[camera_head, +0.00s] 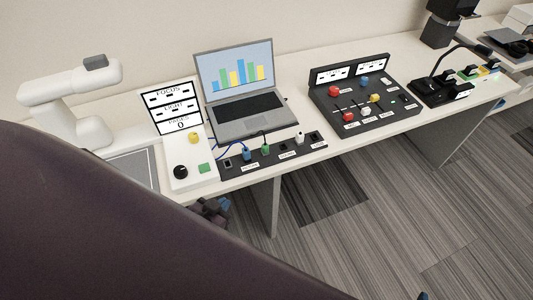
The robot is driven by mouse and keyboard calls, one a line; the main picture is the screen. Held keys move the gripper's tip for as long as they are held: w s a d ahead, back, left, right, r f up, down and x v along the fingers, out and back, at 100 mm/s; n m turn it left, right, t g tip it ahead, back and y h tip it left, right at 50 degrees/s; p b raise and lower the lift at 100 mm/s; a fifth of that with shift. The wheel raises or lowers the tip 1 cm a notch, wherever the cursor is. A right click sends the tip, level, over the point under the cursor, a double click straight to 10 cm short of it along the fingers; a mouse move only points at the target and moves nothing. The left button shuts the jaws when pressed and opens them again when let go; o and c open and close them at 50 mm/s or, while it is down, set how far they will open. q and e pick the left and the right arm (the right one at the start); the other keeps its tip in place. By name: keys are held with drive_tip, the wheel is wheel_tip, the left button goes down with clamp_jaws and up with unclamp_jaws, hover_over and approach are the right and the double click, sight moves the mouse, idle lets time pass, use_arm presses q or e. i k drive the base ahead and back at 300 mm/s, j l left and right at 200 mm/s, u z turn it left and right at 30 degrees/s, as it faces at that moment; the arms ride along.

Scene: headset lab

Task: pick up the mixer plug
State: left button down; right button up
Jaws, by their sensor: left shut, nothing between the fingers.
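A black socket strip (274,154) lies along the front edge of the table. A blue plug (247,154), a green plug (265,148) and a white plug (300,137) stand in it. The labels are too small to read, so I cannot tell which is the mixer plug. The black mixer panel (364,98) with sliders and coloured knobs stands to the right of the laptop. My left gripper (217,209) is shut and empty, just in front of and below the table edge, left of the strip. My own dark arm hides part of it.
An open laptop (240,104) stands behind the strip. A white control box (190,166) with knobs and a white microscope-like device (72,90) are to the left. A black device (440,92) is at the right. The striped floor (400,200) in front is clear.

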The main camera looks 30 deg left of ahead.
sight(265, 147)
drive_tip(key=i+l, duration=0.95)
drive_tip(key=l, duration=0.3)
drive_tip(key=u, duration=0.45)
drive_tip(key=l+u, duration=0.15)
drive_tip(key=u, duration=0.25)
drive_tip(key=i+u, duration=0.1)
drive_tip(key=u, duration=0.35)
drive_tip(key=l+u, duration=0.15)
drive_tip(key=u, duration=0.25)
